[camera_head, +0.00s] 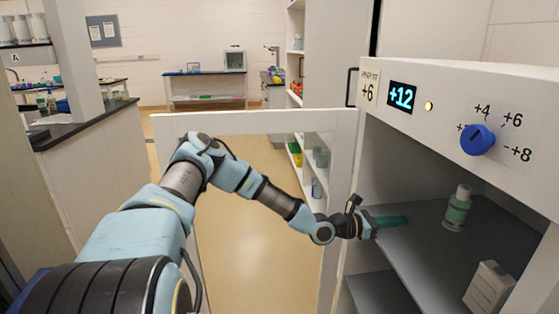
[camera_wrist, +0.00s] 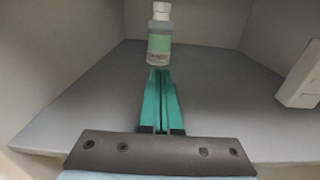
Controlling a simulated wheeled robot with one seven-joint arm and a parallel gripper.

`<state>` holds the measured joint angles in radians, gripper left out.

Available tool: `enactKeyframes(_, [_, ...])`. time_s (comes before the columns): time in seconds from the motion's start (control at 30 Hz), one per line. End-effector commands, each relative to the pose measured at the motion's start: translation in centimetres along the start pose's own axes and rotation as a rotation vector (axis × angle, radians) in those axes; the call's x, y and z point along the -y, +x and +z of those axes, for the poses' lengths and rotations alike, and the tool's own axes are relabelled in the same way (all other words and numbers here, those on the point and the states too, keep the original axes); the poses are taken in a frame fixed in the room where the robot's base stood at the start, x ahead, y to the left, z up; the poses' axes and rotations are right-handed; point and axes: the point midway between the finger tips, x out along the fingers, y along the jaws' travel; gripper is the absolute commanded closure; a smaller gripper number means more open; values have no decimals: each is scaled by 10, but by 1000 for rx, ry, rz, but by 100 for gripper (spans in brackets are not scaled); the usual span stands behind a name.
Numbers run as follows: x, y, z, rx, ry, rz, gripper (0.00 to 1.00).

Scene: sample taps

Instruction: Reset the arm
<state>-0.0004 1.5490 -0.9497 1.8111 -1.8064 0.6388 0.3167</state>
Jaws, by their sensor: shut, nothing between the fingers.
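My arm reaches forward, and my gripper (camera_head: 406,220) extends into the open cabinet over its grey shelf (camera_head: 425,255). In the wrist view the green fingers (camera_wrist: 160,72) are closed together, with nothing between them. A small bottle (camera_head: 457,207) with a pale green label and white cap stands upright on the shelf, beyond the fingertips. It also shows in the wrist view (camera_wrist: 159,32), straight ahead of the fingers. In the head view a gap separates the fingertips from the bottle.
The cabinet door (camera_head: 258,122) stands open, behind my arm. A white box (camera_head: 489,288) sits at the shelf's front right.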

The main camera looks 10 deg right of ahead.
Motion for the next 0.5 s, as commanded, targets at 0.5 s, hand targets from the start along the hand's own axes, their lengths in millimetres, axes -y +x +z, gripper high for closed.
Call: enactKeyframes(0.5, [68,-134,-5,-377,641,-539,100])
